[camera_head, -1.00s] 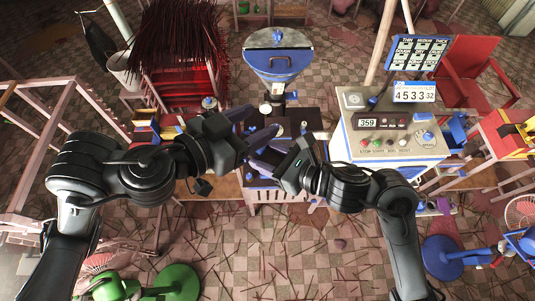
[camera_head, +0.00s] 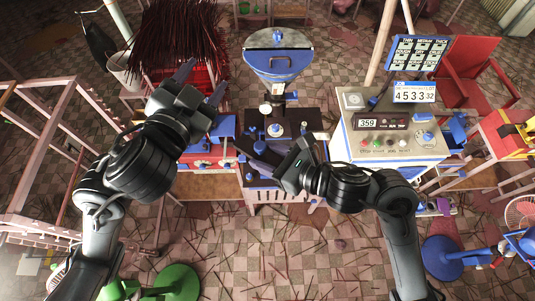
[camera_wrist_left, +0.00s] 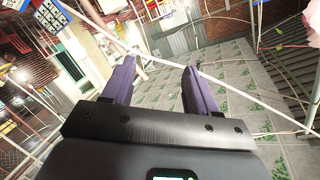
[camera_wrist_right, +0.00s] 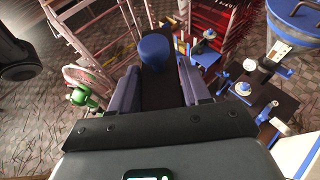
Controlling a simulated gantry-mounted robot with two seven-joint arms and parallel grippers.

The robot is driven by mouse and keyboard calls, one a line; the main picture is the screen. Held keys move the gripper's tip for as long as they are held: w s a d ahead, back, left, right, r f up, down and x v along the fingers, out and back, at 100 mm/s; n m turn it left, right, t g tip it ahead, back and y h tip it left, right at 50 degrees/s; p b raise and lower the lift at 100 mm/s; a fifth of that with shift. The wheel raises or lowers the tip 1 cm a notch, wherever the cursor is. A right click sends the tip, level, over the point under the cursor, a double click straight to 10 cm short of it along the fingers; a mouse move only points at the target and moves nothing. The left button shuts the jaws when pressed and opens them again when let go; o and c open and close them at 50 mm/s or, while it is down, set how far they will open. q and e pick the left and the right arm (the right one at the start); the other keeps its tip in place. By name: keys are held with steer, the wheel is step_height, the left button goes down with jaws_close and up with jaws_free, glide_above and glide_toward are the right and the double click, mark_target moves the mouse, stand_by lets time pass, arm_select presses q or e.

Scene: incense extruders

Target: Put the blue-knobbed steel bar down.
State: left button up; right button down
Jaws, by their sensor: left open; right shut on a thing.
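My right gripper (camera_head: 243,155) is shut on the blue-knobbed steel bar. In the right wrist view its blue knob (camera_wrist_right: 155,49) stands out beyond the fingertips, and the dark bar (camera_wrist_right: 160,90) lies between the fingers. In the head view the bar is mostly hidden by the gripper, at the front of the dark extruder bench (camera_head: 290,122). I cannot tell whether it touches anything below. My left gripper (camera_head: 203,82) is open, raised at the upper left in front of the red rack. In the left wrist view its fingers (camera_wrist_left: 158,72) are apart and empty.
The blue hopper machine (camera_head: 280,75) stands behind the bench. A control box (camera_head: 385,125) is to the right. A red rack with dark sticks (camera_head: 180,45) is at the upper left. A red and blue side table (camera_head: 205,158) adjoins the bench on the left.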

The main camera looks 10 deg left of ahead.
steer(key=shift+r, duration=0.1)
arm_select(q)
steer(key=s+a+f+n+g+y, duration=0.1)
steer(key=s+a+f+n+g, duration=0.15)
steer(key=f, duration=0.75)
steer(key=s+a+f+n+g+y, duration=0.1)
steer(key=s+a+f+n+g, duration=0.2)
steer(key=f, duration=0.7)
arm_select(e)
steer(key=shift+r, duration=0.15)
arm_select(q)
steer(key=s+f+g, duration=0.7)
steer(key=s+f, duration=0.9)
steer(key=s, duration=0.1)
steer(key=shift+a+f+n, duration=0.15)
steer(key=shift+n, duration=0.3)
arm_select(e)
steer(key=w+d+r+m+t+h, duration=0.2)
steer(key=w+d+r+m+h, duration=0.1)
steer(key=d, duration=0.5)
steer(key=w+d+r+m+t+h, duration=0.2)
steer(key=w+d+r+m+h, duration=0.1)
steer(key=d, duration=0.5)
steer(key=w+d+r+m+t+h, duration=0.2)
steer(key=w+d+m+t+h, duration=0.1)
steer(key=d+m+h, duration=0.3)
steer(key=shift+w+d+r, duration=0.4)
steer(key=shift+w+d, duration=0.45)
steer(key=shift+d, duration=0.5)
